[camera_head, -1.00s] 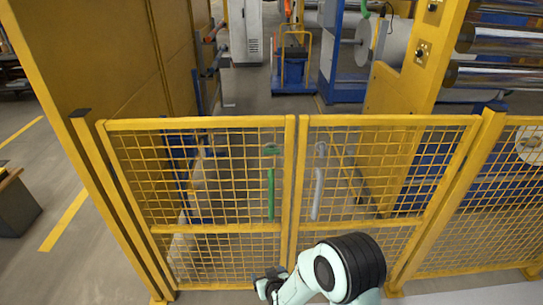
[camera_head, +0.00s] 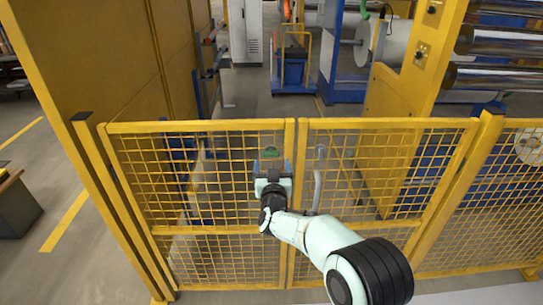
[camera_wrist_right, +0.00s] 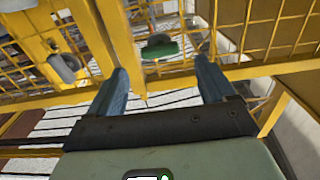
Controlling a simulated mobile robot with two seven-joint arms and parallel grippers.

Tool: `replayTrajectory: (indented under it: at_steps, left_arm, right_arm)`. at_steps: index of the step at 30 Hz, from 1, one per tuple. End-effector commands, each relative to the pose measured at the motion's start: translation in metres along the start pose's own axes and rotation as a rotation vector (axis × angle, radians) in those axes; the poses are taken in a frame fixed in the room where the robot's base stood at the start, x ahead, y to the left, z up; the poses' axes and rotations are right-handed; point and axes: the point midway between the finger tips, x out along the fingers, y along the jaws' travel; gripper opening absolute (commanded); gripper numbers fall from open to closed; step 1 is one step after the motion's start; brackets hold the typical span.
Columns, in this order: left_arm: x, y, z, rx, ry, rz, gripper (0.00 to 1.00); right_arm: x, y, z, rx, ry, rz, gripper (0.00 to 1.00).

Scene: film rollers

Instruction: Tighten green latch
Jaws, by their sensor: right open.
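The green latch (camera_head: 271,153) is on the left gate panel near the center post. Only its top end shows in the head view, as my right gripper (camera_head: 272,163) covers the rest. In the right wrist view, the green latch (camera_wrist_right: 160,47) lies ahead, between the two blue fingers and beyond their tips. My right gripper (camera_wrist_right: 161,68) is open and empty, facing the gate. Contact with the latch cannot be made out. My left gripper is not in view.
A grey handle (camera_head: 318,180) hangs on the right gate panel, just right of the center posts. The yellow mesh gate (camera_head: 200,125) stands across the front. Behind it are a blue cart (camera_head: 292,70) and rollers (camera_head: 490,75). A yellow wall panel (camera_head: 105,55) stands left.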

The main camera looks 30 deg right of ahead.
Motion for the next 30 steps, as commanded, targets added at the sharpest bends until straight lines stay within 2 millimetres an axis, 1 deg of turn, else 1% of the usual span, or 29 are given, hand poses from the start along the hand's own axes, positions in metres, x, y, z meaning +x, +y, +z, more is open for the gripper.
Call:
replayTrajectory:
  at_steps: [1,3,7,12,19,20,21,23,24,25,30]
  left_arm:
    - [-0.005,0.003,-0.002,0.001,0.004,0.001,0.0]
    - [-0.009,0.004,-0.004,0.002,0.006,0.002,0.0]
    - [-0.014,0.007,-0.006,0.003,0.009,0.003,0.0]
    - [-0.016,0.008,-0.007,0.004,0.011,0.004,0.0]
    - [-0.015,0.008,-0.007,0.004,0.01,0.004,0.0]
    - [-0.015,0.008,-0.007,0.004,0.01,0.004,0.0]
    - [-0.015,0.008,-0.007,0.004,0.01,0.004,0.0]
    - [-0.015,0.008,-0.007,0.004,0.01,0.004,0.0]
    - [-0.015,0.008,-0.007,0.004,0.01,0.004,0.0]
    - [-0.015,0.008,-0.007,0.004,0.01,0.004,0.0]
    - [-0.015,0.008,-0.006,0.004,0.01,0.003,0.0]
  right_arm:
    - [0.011,0.0,-0.002,-0.004,0.001,0.002,0.83]
    - [0.022,0.0,-0.002,-0.003,0.0,0.001,0.83]
    - [0.037,0.0,-0.002,-0.001,0.0,0.0,0.83]
    - [0.045,0.0,-0.001,0.0,0.0,0.0,0.83]
    - [0.045,0.0,0.001,0.001,-0.001,-0.001,0.83]
    - [0.045,0.0,0.001,0.001,-0.001,-0.001,0.8]
    - [0.045,0.0,0.001,0.001,-0.001,-0.001,0.67]
    - [0.045,0.0,0.0,0.001,-0.001,-0.001,0.47]
    - [0.045,0.0,0.0,0.001,-0.001,-0.001,0.34]
    - [0.045,0.0,0.0,0.001,-0.001,-0.001,0.27]
    - [0.045,0.0,0.001,0.004,-0.001,-0.001,0.27]
